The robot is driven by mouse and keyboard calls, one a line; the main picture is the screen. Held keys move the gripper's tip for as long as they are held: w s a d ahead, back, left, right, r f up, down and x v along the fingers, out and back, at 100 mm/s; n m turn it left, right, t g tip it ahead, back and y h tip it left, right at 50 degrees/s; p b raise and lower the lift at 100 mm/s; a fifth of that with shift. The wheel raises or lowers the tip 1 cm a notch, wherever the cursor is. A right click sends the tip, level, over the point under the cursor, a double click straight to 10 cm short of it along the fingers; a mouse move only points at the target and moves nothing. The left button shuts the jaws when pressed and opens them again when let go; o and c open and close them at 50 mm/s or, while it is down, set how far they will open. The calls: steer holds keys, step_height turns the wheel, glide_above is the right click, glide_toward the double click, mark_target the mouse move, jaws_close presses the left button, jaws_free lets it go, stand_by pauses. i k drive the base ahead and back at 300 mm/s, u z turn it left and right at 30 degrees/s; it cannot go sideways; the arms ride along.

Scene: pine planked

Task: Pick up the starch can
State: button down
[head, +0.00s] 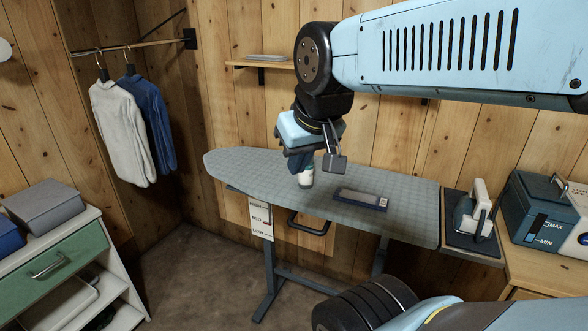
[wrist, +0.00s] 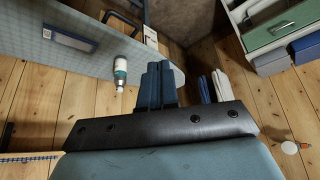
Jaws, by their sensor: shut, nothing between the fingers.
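The starch can (head: 306,179), small with a white and teal body, stands on the grey ironing board (head: 240,170). In the head view my gripper (head: 297,168) hangs over the board and hides the can's upper part. In the wrist view the can (wrist: 120,73) shows whole, to the left of my fingers and apart from them. My fingers (wrist: 161,68) are together with nothing between them. The head view does not clearly show the gap in depth between fingers and can.
A flat dark-framed item (head: 361,198) lies on the board to the can's right. An iron (head: 472,212) stands at the board's right end, beside a blue tank (head: 545,210). Clothes hang at the left. A green-drawer cabinet (head: 50,260) stands front left.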

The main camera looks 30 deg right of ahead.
mark_target(305, 178)
steer(key=z, duration=1.35)
steer(key=k, duration=1.2)
steer(key=u, duration=1.25)
steer(key=i, duration=1)
